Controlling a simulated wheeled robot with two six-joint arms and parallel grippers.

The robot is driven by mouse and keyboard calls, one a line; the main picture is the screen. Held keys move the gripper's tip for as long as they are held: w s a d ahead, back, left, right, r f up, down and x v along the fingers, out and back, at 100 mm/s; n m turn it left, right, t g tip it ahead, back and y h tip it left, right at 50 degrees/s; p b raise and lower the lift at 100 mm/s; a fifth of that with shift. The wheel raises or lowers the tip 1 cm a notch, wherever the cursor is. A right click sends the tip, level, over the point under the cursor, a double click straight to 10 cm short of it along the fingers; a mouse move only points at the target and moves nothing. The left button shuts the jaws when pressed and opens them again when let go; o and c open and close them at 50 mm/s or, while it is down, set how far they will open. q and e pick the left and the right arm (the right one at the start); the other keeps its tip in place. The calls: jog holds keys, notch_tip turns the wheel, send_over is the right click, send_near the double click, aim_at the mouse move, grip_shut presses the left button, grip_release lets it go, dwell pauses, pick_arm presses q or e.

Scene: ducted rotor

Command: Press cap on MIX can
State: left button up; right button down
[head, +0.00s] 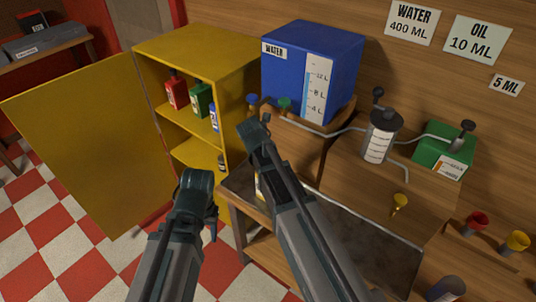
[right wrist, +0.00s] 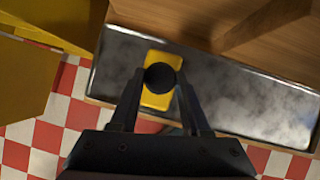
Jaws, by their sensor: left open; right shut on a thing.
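The MIX can shows as a yellow can (right wrist: 157,99) on a grey metal tray (right wrist: 250,105) in the right wrist view. A round black cap (right wrist: 160,76) lies over it, between the fingers of my right gripper (right wrist: 161,88), which is shut on it. I cannot tell whether the cap touches the can. In the head view the can (head: 259,190) is mostly hidden behind my right arm. My left gripper (head: 197,192) is open and empty, left of the can, over the floor side of the bench.
An open yellow cabinet (head: 190,50) with several bottles stands at the left. A blue water tank (head: 310,65), a clear cylinder dispenser (head: 380,138) and a green oil tank (head: 443,148) stand behind the tray. Red and yellow funnels (head: 476,222) are at right.

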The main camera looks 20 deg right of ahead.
grip_release()
dwell(0.6)
jog(key=shift+r, duration=0.15)
jog(key=shift+r+p, duration=2.4)
jog(key=shift+p, duration=0.15)
jog(key=shift+r+p, duration=1)
jog(key=shift+p, duration=0.05)
jog(key=shift+c, duration=0.3)
